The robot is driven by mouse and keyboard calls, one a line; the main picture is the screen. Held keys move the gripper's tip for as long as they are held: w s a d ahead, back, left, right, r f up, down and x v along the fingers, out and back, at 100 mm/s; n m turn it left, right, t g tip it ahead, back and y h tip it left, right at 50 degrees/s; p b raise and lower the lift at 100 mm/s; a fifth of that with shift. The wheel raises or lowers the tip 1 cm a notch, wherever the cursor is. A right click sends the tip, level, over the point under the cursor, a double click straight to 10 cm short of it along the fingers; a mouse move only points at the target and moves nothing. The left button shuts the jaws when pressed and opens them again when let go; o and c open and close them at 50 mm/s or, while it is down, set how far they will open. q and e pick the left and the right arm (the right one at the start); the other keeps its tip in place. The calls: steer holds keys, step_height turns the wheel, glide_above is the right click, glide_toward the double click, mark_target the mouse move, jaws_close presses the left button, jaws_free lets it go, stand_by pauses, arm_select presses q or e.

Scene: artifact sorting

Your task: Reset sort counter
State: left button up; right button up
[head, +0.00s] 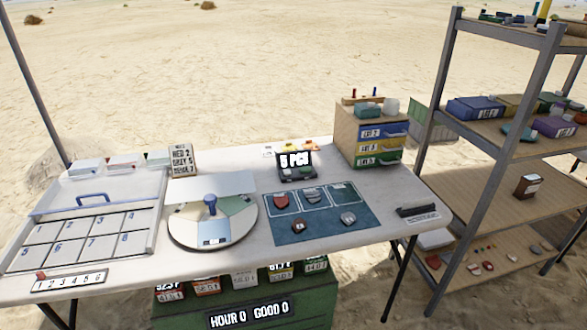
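A small dark counter (296,166) stands on the white table behind the blue mat, and its lit display appears to read "5 PCS". A second dark display (248,315) on the front of the green crate unit below the table reads "HOUR 0 GOOD 0". The pictures do not show which display is the sort counter. Neither of my grippers is in view.
The table (270,262) also bears a numbered tray (152,217), a round dial (180,238) with a blue knob, a blue mat (335,226) with several stones and a drawer box (348,143). A metal shelf (493,145) stands at right.

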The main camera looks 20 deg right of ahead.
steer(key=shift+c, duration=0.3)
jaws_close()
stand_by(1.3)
